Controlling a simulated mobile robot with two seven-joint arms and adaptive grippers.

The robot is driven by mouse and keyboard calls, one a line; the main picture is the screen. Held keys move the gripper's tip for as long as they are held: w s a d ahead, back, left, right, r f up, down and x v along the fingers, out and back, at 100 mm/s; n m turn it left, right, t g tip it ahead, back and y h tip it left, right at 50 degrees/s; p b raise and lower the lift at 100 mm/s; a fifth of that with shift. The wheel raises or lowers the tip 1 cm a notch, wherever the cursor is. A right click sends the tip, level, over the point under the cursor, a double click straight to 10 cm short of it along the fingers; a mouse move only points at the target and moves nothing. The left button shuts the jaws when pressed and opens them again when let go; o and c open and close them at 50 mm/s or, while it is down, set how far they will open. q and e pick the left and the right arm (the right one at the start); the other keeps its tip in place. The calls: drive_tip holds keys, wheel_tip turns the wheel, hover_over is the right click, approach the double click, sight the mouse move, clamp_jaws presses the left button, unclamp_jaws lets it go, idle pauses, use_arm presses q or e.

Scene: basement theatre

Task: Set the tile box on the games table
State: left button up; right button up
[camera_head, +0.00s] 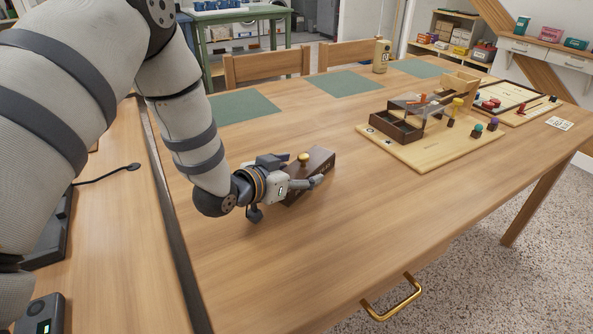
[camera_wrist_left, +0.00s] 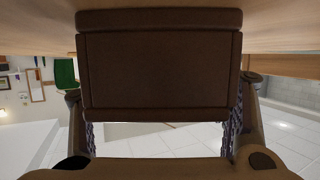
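The tile box is a dark brown box (camera_head: 321,163) with a round brass-coloured knob, on the near left part of the wooden games table (camera_head: 400,215). It sits at or very near the tabletop; I cannot tell whether there is a thin gap. My left gripper (camera_head: 303,184) is low over the table with its fingers along the box. In the left wrist view the box (camera_wrist_left: 160,75) fills the space between the two fingers (camera_wrist_left: 160,140), which press close to its sides. The side of the box behind the gripper is hidden. My right gripper is not in view.
A light wooden board (camera_head: 430,150) carries a dark open tray (camera_head: 397,127) and small coloured pieces. Green mats (camera_head: 342,83), a tan canister (camera_head: 381,56) and a second game board (camera_head: 515,103) lie farther back. The table's front and middle are clear.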

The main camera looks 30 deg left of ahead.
use_arm(q)
drive_tip(key=shift+s+d+f, duration=0.1)
drive_tip(key=shift+s+f, duration=0.25)
drive_tip(key=shift+f, duration=0.5)
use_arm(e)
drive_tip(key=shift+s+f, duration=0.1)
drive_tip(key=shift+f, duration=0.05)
use_arm(q)
drive_tip(key=shift+w+r, duration=0.1)
drive_tip(key=shift+r, duration=0.25)
drive_tip(key=p+v, duration=0.1)
drive_tip(key=v, duration=0.2)
drive_tip(key=r+v, duration=0.1)
drive_tip(key=v, duration=0.3)
drive_tip(key=p+v, duration=0.1)
drive_tip(key=v, duration=0.3)
drive_tip(key=shift+w+r+p, duration=0.1)
drive_tip(key=shift+r+p, duration=0.1)
drive_tip(key=shift+p, duration=0.15)
drive_tip(key=shift+s, duration=0.3)
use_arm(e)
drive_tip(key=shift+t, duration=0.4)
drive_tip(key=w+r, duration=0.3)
